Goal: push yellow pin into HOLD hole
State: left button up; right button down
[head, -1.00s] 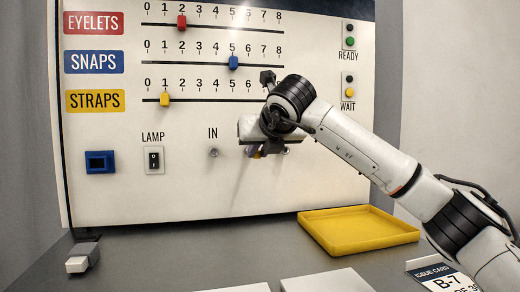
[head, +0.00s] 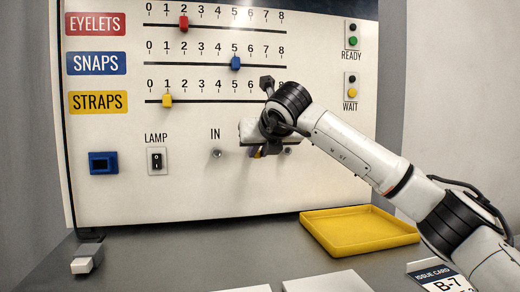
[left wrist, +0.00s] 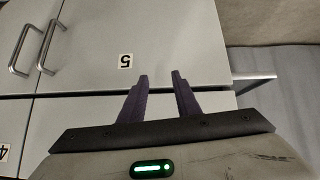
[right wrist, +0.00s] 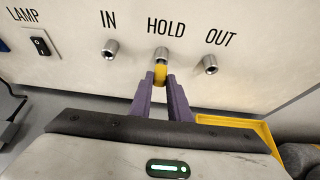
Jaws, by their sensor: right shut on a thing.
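My right gripper (right wrist: 160,82) is shut on the yellow pin (right wrist: 160,71) in the right wrist view. The pin is at the HOLD hole's metal socket (right wrist: 161,54), directly below the HOLD label. The pin's far end meets the socket; how deep it sits I cannot tell. In the head view my right gripper (head: 262,152) is at the panel and hides the HOLD hole, with a bit of yellow showing under it. My left gripper (left wrist: 160,80) shows in the left wrist view, open and empty, in front of grey cabinet doors.
The IN socket (right wrist: 110,49) and the OUT socket (right wrist: 210,64) flank HOLD, both empty. A yellow tray (head: 360,230) lies on the bench below the panel. A lamp switch (head: 156,160) and sliders are on the panel's left and top. An issue card (head: 440,277) is at the right.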

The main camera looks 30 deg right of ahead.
jog(key=shift+w, duration=0.2)
jog(key=c, duration=1.6)
grip_release()
jog(key=b+v, duration=0.1)
jog(key=v, duration=0.9)
jog(key=shift+s+d+r, duration=0.1)
jog(key=shift+s+r, duration=0.05)
